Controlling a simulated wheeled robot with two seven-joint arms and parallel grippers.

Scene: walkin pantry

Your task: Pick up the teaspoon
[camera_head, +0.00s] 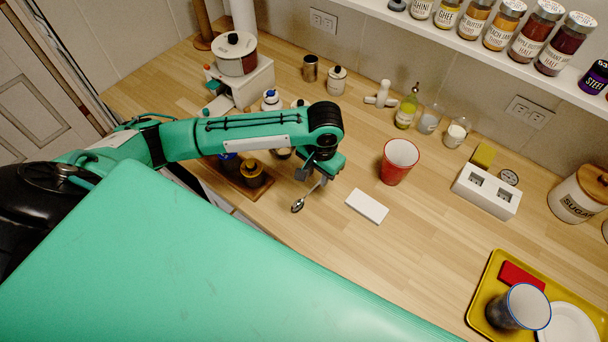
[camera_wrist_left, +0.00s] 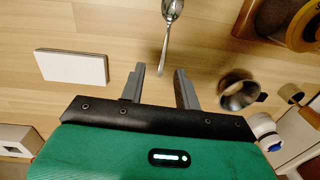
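The teaspoon (camera_head: 298,205) is silver and lies on the wooden counter near the middle of the head view. Its bowl points toward the front and its handle runs up toward my left gripper (camera_head: 313,179). In the left wrist view the teaspoon (camera_wrist_left: 171,14) shows at the top, with the end of its handle appearing between the fingertips of my left gripper (camera_wrist_left: 161,72). The two grey fingers are apart with a clear gap on each side of the handle. Whether they are at the handle's height is hard to tell. My right gripper is not in view.
A white block (camera_head: 367,206) lies right of the teaspoon, with a red cup (camera_head: 398,162) beyond it. A dark-yellow jar (camera_head: 252,173) stands left on a wooden board. A yellow tray (camera_head: 484,291) is at lower right. The counter between block and tray is clear.

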